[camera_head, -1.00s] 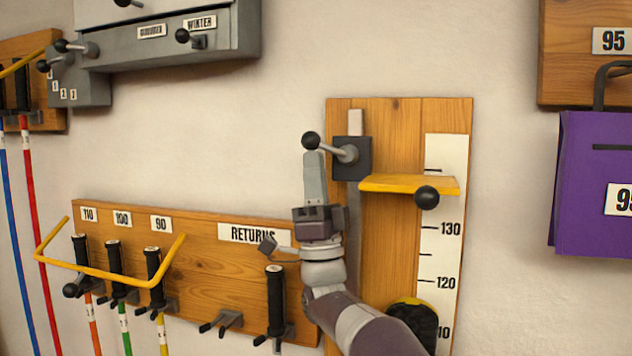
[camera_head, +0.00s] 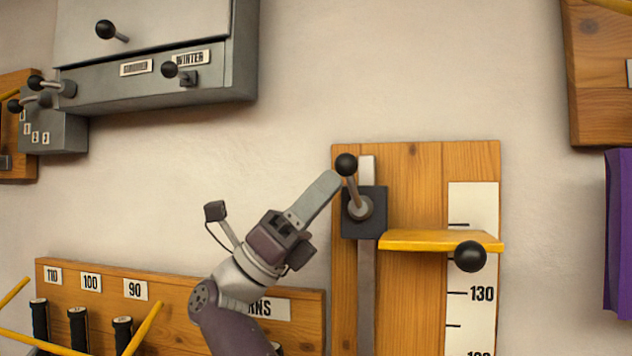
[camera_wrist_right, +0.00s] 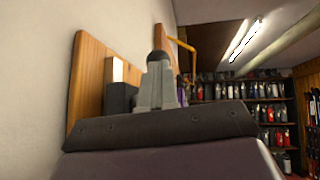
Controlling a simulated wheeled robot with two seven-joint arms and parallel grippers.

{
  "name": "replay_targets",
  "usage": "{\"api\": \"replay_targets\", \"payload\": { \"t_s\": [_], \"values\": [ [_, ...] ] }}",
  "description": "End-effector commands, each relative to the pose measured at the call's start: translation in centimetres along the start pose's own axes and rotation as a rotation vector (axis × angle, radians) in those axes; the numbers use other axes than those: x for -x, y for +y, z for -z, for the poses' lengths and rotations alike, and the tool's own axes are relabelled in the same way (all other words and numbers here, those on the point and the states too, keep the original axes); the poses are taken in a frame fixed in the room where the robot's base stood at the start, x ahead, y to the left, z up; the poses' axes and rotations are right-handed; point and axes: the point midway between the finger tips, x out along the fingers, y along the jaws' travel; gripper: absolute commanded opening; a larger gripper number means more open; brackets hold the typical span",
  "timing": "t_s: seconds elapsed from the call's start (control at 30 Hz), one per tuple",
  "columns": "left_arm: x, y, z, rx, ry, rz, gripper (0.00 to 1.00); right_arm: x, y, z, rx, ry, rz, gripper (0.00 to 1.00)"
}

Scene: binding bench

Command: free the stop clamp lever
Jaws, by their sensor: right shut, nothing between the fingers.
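The stop clamp lever (camera_head: 352,190) has a black ball knob and a grey rod on a dark clamp block (camera_head: 376,222). It points up and slightly left. The block sits on a grey vertical rail, above the yellow stop plate (camera_head: 425,240) with its own black knob. My right gripper (camera_head: 332,178) is shut, its fingertips at the lever's left side just below the knob. I cannot tell if they touch. In the right wrist view the shut fingers (camera_wrist_right: 157,88) stand in front of the black knob (camera_wrist_right: 157,58), with the dark block to the left. My left gripper is not in view.
The wooden board (camera_head: 420,170) carries a white scale (camera_head: 473,200) marked 130. A grey box (camera_head: 165,75) with levers hangs at upper left. A returns rack (camera_head: 200,290) is at lower left. A purple case (camera_head: 618,235) is at the right edge.

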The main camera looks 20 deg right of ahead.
Motion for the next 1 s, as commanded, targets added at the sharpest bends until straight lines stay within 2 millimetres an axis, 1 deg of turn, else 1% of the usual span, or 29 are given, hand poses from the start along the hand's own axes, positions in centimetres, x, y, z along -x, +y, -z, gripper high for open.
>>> {"api": "replay_targets", "payload": {
  "t_s": [0.03,0.1,0.3,1.0],
  "values": [
    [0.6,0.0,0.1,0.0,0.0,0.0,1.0,-0.2,0.0,-0.2,-0.004,0.021,0.0,0.0],
    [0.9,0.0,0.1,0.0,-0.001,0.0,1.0,-0.3,0.0,-0.2,-0.009,0.048,-0.001,0.0],
    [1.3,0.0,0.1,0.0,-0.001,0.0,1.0,-0.7,-0.1,-0.2,-0.006,0.042,-0.001,0.0],
    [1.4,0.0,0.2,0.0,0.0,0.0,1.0,-1.5,-0.2,-0.2,-0.007,0.04,0.0,0.0]
  ]
}}
